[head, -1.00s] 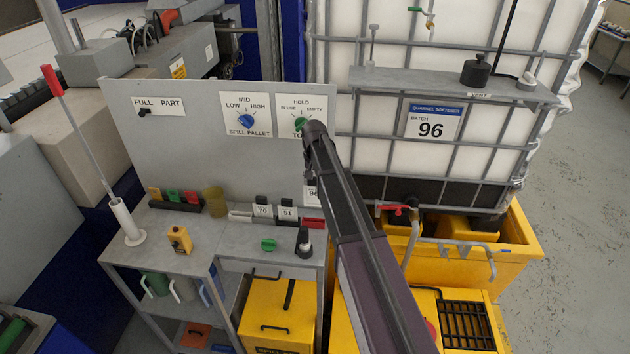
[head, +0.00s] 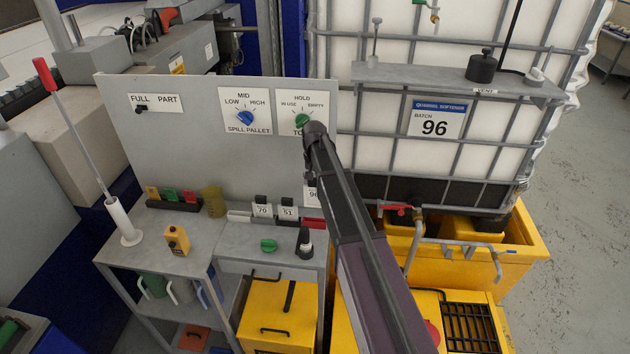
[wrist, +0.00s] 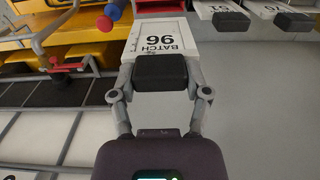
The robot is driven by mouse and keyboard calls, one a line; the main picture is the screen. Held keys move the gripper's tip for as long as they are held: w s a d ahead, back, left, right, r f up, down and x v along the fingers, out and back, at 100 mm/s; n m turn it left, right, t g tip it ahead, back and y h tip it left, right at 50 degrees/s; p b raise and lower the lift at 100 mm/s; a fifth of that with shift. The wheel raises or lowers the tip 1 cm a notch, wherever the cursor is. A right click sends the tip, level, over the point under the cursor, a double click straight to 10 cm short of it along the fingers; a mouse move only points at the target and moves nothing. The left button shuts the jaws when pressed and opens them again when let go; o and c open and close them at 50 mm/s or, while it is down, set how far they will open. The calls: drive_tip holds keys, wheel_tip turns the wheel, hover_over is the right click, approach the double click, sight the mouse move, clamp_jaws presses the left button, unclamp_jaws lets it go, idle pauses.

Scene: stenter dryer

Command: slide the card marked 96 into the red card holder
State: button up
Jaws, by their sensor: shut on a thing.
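The white card marked 96 (wrist: 160,42) is held by its black grip block (wrist: 160,71) between the fingers of my gripper (wrist: 160,80). In the head view, a strip of the card (head: 311,195) shows beside my dark arm, which hides the rest and the fingers. The red card holder (head: 314,223) lies on the grey shelf just below the card, partly hidden by my arm. The card appears above the holder, with a visible gap.
The grey panel (head: 190,150) rises behind; a red-handled valve (head: 400,209) is to the right.

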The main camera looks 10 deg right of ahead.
sight(315, 202)
drive_tip(key=shift+f+b, duration=2.75)
drive_tip(key=shift+f, duration=0.1)
drive_tip(key=shift+d+f+b, duration=0.1)
drive_tip(key=shift+f+b, duration=2.2)
idle(0.6)
drive_tip(key=o, duration=1.2)
drive_tip(key=shift+r, duration=0.1)
wheel_tip(315, 202, up, 10)
drive_tip(key=p, duration=1)
drive_tip(key=shift+r, duration=0.1)
